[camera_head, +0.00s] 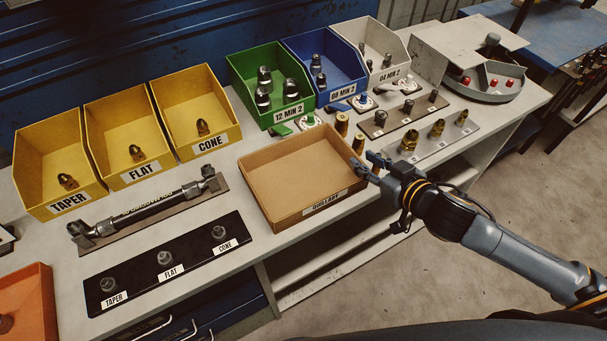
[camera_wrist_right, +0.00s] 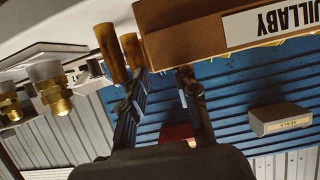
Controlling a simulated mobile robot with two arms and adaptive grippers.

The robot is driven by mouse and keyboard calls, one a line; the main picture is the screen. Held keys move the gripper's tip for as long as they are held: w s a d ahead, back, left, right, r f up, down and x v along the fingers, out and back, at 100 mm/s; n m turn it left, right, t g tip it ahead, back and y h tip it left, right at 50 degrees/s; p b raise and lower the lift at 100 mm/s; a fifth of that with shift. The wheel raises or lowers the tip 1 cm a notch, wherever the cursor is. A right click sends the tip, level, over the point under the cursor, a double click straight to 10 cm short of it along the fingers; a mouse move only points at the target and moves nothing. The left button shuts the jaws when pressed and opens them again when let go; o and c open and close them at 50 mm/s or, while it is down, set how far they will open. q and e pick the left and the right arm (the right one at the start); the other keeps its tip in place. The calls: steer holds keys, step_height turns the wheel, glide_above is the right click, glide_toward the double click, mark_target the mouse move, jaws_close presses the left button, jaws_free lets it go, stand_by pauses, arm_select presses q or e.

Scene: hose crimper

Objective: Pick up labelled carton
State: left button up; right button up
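The labelled carton (camera_head: 268,194) is an open, shallow brown cardboard box on the bench, with a white label (camera_head: 325,201) on its front wall. In the right wrist view the carton (camera_wrist_right: 190,35) appears upside down, its label partly cut off but ending in "UILLABY". My right gripper (camera_head: 367,163) is at the carton's right corner. Its two fingers (camera_wrist_right: 162,88) are spread apart, with a gap between them. I cannot tell whether either finger touches the carton wall. It looks empty. My left gripper is not in view.
Two brass cylinders (camera_head: 342,124) stand close behind the carton's right side. Racks of fittings (camera_head: 433,135) lie to the right. Yellow bins (camera_head: 130,135), a hose assembly (camera_head: 150,209) and a black labelled board (camera_head: 190,270) lie to the left. Green, blue and white bins (camera_head: 322,69) stand behind.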

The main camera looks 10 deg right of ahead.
mark_target(353, 152)
steer(key=x, duration=0.5)
steer(key=shift+w+p, duration=0.25)
steer(key=shift+p, duration=0.15)
jaws_close()
